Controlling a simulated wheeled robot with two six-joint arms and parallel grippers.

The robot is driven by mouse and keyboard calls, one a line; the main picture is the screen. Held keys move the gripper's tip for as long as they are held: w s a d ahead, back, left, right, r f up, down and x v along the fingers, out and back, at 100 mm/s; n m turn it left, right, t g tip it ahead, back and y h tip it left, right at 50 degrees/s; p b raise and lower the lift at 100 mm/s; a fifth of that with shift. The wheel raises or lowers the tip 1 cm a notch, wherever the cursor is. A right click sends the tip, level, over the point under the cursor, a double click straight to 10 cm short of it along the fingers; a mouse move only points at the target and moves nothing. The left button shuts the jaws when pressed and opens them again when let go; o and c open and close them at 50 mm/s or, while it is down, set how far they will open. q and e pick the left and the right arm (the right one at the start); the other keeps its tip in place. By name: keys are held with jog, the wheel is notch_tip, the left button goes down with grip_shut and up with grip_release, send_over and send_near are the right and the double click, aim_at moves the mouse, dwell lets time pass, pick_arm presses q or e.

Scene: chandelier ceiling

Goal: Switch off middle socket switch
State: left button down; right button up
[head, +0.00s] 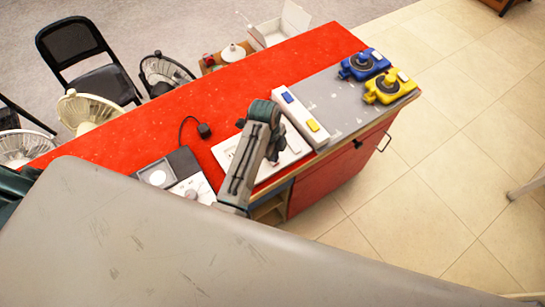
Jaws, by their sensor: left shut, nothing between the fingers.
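A white panel (294,158) lies on the red tabletop, largely covered by my left arm. It may be the socket board, but its sockets and the middle switch cannot be made out. My left gripper (273,154) points down over this panel, shut with nothing in it. Its fingertips are small and dark, so contact with the panel cannot be told. A white block (299,117) with a blue and a yellow button stands just right of my left gripper. My right gripper is not in view.
A black plug with a cable (204,130) lies on the red table (250,75). A blue device (364,63) and a yellow device (388,87) sit on the grey right end. Fans and a black chair (75,45) stand behind. Tiled floor at right is largely clear.

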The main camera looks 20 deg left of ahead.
pick_arm(q)
jog(key=shift+f, duration=0.45)
jog(key=shift+f, duration=0.4)
jog(key=shift+r, duration=0.1)
jog(key=shift+r+p, duration=0.55)
jog(key=shift+r, duration=2.9)
